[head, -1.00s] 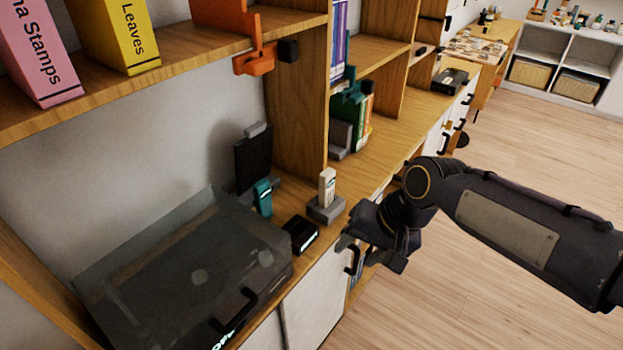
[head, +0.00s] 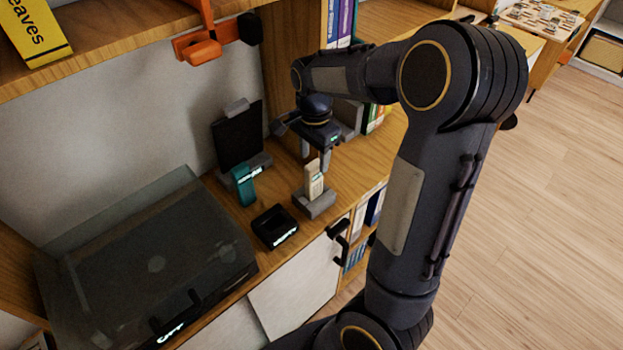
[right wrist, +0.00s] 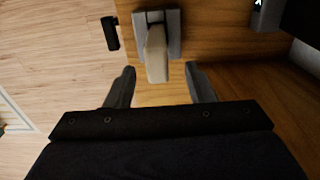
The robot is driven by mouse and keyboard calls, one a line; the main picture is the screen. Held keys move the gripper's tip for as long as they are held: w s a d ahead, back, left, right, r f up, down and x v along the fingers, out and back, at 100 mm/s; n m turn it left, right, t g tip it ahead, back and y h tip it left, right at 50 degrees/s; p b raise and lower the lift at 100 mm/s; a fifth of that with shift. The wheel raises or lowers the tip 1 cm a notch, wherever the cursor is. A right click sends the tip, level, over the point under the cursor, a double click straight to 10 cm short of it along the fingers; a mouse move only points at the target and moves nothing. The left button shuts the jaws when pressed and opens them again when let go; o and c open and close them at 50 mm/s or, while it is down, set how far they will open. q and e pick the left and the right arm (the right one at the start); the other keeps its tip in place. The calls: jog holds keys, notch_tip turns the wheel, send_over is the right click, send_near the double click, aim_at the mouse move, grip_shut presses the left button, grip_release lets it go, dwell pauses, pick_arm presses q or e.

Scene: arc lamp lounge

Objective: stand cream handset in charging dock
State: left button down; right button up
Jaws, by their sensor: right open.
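The cream handset (head: 314,180) stands upright in a grey block-like base (head: 315,206) on the wooden shelf. A small black open-topped box (head: 274,228) with a lit label sits just left of it; I cannot tell which of the two is the charging dock. My right gripper (head: 316,157) is open and points down just above and behind the handset. In the right wrist view, the handset (right wrist: 157,52) lies ahead between the open fingertips (right wrist: 159,72), with no visible contact, and the grey base (right wrist: 174,42) is beyond it. My left gripper is not in view.
A teal object (head: 243,186) and a black panel on a grey stand (head: 239,135) are to the left. A turntable with a clear lid (head: 150,260) fills the shelf's left. An orange clamp-like object (head: 202,48) hangs from the upper shelf. Books (head: 341,25) stand behind.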

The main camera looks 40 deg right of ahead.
aim_at(314, 164)
notch_tip(314, 164, down, 5)
jog(key=shift+s+a+f, duration=0.1)
jog(key=shift+s+f, duration=0.05)
jog(key=shift+f, duration=0.05)
grip_shut()
dwell(0.3)
jog(key=shift+r, duration=0.15)
